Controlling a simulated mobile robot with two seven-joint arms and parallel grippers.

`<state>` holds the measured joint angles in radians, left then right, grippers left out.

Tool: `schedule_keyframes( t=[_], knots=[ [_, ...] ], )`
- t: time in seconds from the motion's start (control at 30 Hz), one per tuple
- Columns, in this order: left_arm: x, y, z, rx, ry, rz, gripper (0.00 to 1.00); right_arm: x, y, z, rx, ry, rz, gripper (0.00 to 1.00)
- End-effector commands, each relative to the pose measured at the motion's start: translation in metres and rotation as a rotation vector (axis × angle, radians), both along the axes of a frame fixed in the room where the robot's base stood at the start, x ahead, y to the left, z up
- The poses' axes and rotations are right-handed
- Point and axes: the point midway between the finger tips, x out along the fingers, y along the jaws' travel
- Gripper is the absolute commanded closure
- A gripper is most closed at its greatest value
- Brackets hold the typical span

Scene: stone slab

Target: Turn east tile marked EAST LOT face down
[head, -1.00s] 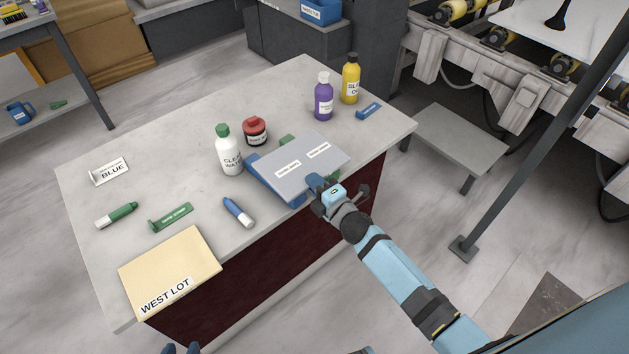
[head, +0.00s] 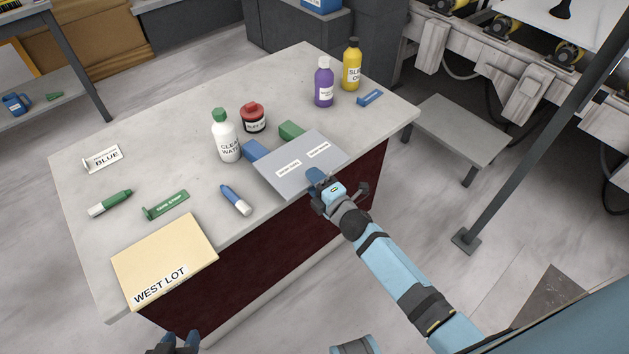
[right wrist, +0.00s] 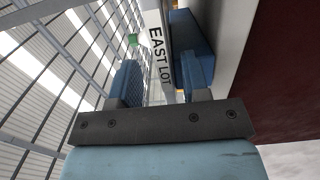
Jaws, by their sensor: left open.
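The east tile (head: 302,150) lies grey face up at the slab's front right edge, bearing two small labels too small to read. In the right wrist view the words EAST LOT show on its pale face (right wrist: 156,42), apparently the underside. My right gripper (head: 318,182) is shut on the tile's front edge, one blue finger on the grey face. A blue block (head: 255,151) and a green block (head: 291,130) show behind the tile, partly covered by it. Whether the tile rests on them cannot be told. My left gripper (head: 180,341) is open and empty at the bottom edge of the head view.
The cream WEST LOT tile (head: 163,258) lies front left on the stone slab (head: 185,135). White (head: 226,143), purple (head: 323,90) and yellow (head: 351,68) bottles and a red-capped jar (head: 252,118) stand behind. Markers and a BLUE sign (head: 103,158) lie left.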

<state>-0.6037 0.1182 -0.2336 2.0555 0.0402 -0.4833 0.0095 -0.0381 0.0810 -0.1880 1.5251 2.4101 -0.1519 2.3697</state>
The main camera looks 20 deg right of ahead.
Motion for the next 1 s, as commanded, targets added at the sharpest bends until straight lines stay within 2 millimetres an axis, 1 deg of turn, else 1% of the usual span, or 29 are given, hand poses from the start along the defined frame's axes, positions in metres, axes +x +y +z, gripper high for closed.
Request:
schedule_keyframes(
  t=[0.23,0.37,0.47,0.7,0.8,0.9,1.0],
  knots=[
    [-0.001,0.002,-0.002,0.009,0.001,-0.006,0.57,-0.002,-0.001,-0.003,-0.001,0.005,-0.001,0.58],
    [-0.001,0.003,-0.002,0.009,0.003,-0.006,0.57,-0.013,-0.004,-0.003,-0.001,0.005,-0.001,0.58],
    [-0.001,0.002,-0.002,0.008,0.005,-0.005,0.57,-0.031,-0.009,-0.003,-0.002,0.006,0.000,0.58],
    [-0.001,-0.001,-0.001,-0.003,0.005,0.003,0.57,-0.085,-0.025,-0.002,0.000,0.004,0.000,0.58],
    [-0.001,-0.002,-0.001,-0.007,0.005,0.005,0.57,-0.103,-0.031,-0.002,-0.001,0.004,-0.001,0.58],
    [0.000,-0.002,-0.001,-0.007,0.005,0.005,0.57,-0.118,-0.035,-0.002,0.000,0.002,0.000,0.58],
    [-0.001,-0.002,-0.001,-0.006,0.005,0.005,0.57,-0.127,-0.038,-0.002,-0.001,0.002,-0.001,0.58]
  ],
)
